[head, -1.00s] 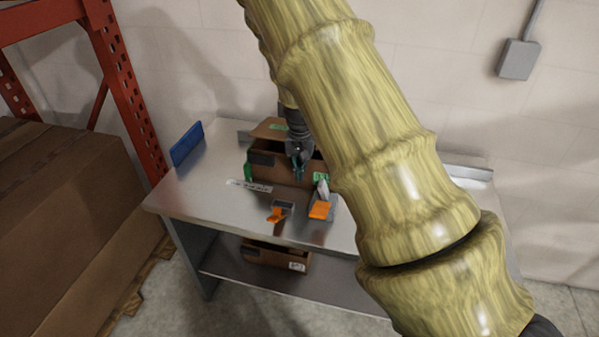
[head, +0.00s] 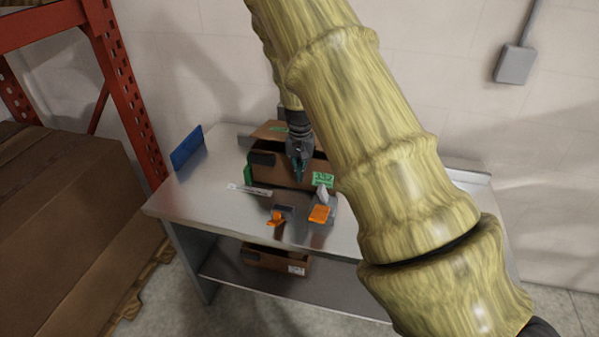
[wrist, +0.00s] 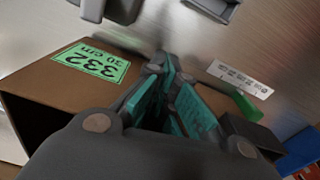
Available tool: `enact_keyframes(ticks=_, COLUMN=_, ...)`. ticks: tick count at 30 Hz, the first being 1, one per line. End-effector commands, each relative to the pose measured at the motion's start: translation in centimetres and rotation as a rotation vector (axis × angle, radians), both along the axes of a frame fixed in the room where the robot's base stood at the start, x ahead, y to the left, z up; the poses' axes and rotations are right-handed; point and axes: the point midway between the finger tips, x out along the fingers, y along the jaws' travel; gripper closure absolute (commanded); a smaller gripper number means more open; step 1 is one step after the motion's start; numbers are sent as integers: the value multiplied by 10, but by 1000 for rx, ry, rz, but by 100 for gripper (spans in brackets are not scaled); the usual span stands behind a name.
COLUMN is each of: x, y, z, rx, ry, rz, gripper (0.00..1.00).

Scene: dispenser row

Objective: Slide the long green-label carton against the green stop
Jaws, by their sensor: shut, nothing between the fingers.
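The long brown carton (head: 284,172) with a green label lies on the metal bench in the head view. The label, reading 332 and 30 cm, faces up in the wrist view on the carton (wrist: 40,85). The green stop (head: 249,175) stands at the carton's left end; it also shows in the wrist view (wrist: 246,106). I cannot tell whether the two touch. My gripper (head: 298,178) is shut and empty, pointing down at the carton's front side between label and stop. In the wrist view its teal-padded fingers (wrist: 162,65) overlap the carton; contact is unclear.
A white printed strip (head: 250,190) lies in front of the stop. Two orange-and-grey items (head: 276,217) (head: 320,213) sit near the bench's front edge. A blue panel (head: 187,146) stands at the left. Another open carton (head: 272,258) is on the lower shelf.

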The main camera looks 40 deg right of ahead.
Motion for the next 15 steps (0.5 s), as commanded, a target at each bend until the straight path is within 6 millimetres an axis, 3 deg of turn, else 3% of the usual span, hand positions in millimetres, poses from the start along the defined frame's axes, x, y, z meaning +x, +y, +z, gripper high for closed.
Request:
enact_keyframes(ticks=5, x=1, y=1, z=4, rx=-10, ry=-11, rz=0, gripper=100)
enact_keyframes(ticks=12, x=-19, y=33, z=6, rx=-3, ry=-4, rz=8, gripper=100)
enact_keyframes(ticks=15, x=-16, y=33, z=18, rx=-5, ry=-9, rz=8, gripper=100)
